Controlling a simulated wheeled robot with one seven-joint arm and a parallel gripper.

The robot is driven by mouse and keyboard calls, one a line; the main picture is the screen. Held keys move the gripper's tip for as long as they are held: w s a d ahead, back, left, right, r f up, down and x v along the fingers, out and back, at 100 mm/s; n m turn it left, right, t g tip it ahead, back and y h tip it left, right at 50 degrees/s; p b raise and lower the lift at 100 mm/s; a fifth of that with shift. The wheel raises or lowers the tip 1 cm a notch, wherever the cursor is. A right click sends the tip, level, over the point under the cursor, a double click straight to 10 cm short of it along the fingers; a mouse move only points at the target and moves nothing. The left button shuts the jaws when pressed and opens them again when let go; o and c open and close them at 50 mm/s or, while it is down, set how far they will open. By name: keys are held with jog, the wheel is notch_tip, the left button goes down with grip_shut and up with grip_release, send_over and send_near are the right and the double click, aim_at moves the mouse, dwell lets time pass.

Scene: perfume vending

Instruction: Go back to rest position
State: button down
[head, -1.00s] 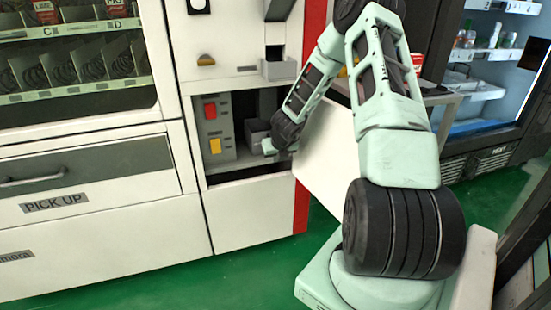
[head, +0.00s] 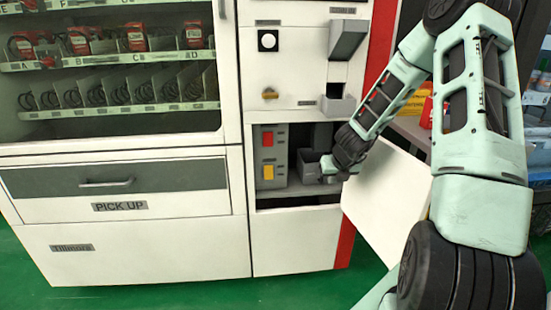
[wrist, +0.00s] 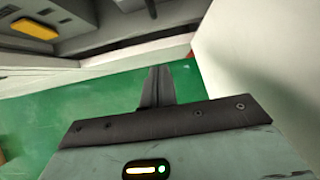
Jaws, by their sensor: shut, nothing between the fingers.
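My gripper (head: 328,176) is at the open compartment in the lower right part of the vending machine (head: 150,237), beside a small grey box (head: 307,168). In the wrist view its fingers (wrist: 157,86) are together and hold nothing, with green floor behind them. I cannot tell in the head view whether the gripper touches the grey box. My arm reaches in from the right, bent, and covers part of the machine's right side.
An open white door panel (head: 388,200) stands close beside my forearm; a pale panel also fills the right of the wrist view (wrist: 255,60). Red (head: 268,139) and yellow (head: 268,172) buttons are inside the compartment. Green floor (head: 200,295) is clear in front.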

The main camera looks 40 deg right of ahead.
jog(key=w+a+r+n+y, duration=0.2)
jog(key=a+r+n, duration=0.1)
jog(key=a+n, duration=0.8)
jog(key=w+a+r+n+y, duration=0.1)
jog(key=a+r+n+y, duration=0.35)
jog(key=a, duration=0.95)
jog(key=s+a+n+g, duration=0.1)
jog(key=s+a+n, duration=0.4)
jog(key=a+n, duration=0.55)
jog(key=s+a+r+n+g+h, duration=0.1)
jog(key=s+a+r+n+g, duration=0.1)
jog(key=s+a+n, duration=0.55)
jog(key=s+a+r+n+g, duration=0.2)
jog(key=s+a+n, duration=0.2)
jog(key=s+n, duration=0.55)
jog(key=s+r+n+h, duration=0.1)
jog(key=s+n+h, duration=0.1)
jog(key=s+n, duration=0.45)
notch_tip(320, 180, up, 25)
jog(key=w+p, duration=0.1)
jog(key=p, duration=2.4)
jog(key=shift+d+p, duration=0.15)
jog(key=shift+p, duration=0.2)
